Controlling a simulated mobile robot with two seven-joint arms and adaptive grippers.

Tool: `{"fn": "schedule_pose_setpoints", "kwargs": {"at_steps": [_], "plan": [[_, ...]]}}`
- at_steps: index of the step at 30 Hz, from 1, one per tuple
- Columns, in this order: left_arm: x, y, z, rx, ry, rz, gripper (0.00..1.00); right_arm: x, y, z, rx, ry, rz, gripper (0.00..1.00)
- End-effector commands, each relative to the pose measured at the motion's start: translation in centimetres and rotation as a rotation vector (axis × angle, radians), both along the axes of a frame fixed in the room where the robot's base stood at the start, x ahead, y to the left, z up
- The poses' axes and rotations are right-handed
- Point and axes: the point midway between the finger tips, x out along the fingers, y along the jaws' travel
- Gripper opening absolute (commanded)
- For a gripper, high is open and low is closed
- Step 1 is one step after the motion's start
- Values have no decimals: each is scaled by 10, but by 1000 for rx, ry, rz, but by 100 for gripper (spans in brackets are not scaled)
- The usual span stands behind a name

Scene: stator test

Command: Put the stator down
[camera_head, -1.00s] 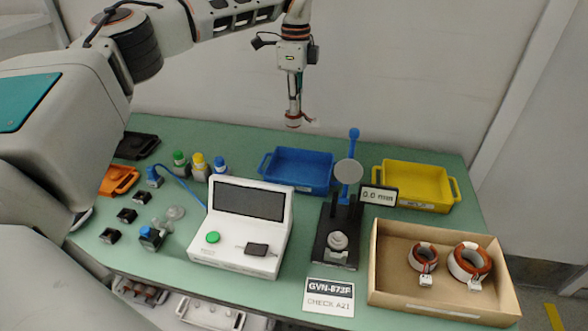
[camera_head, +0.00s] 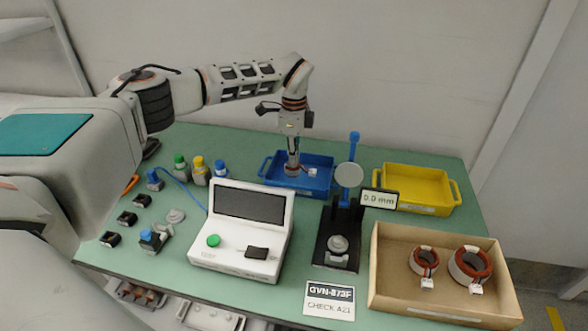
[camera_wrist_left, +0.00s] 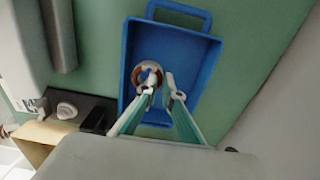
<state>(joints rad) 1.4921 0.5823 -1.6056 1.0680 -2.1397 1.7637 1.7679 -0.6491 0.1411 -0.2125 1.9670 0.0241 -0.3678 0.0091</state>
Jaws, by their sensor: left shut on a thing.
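My left gripper (camera_head: 293,168) points down over the blue tray (camera_head: 325,160) at the back of the table. It is shut on a small stator (camera_wrist_left: 148,69), a ring with a copper-brown winding and a pale rim. In the left wrist view the fingertips (camera_wrist_left: 158,81) are at the ring's right side, and the ring lies within the outline of the blue tray (camera_wrist_left: 206,60). I cannot tell whether the stator touches the tray floor. My right gripper is not in view.
Two other stators (camera_head: 424,259) (camera_head: 470,265) stand in a cardboard box (camera_head: 400,292) at the front right. A yellow tray (camera_head: 415,178), a measuring stand (camera_head: 338,225) and a tester with a screen (camera_head: 240,240) are nearby. Several capped bottles (camera_head: 200,172) stand left of the blue tray.

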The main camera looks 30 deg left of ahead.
Motion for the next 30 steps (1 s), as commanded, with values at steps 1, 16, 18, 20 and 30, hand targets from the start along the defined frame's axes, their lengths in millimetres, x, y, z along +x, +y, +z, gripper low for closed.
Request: {"fn": "schedule_pose_setpoints", "kwargs": {"at_steps": [1,16,18,20,30], "plan": [[0,0,-4,0,1,0,0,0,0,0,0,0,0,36],[0,0,-40,0,0,-1,0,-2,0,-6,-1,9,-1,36],[0,0,-41,0,0,-1,0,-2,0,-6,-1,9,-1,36],[0,0,-42,0,1,-1,0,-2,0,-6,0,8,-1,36],[0,0,-43,1,1,-1,23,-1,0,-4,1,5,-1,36]]}}
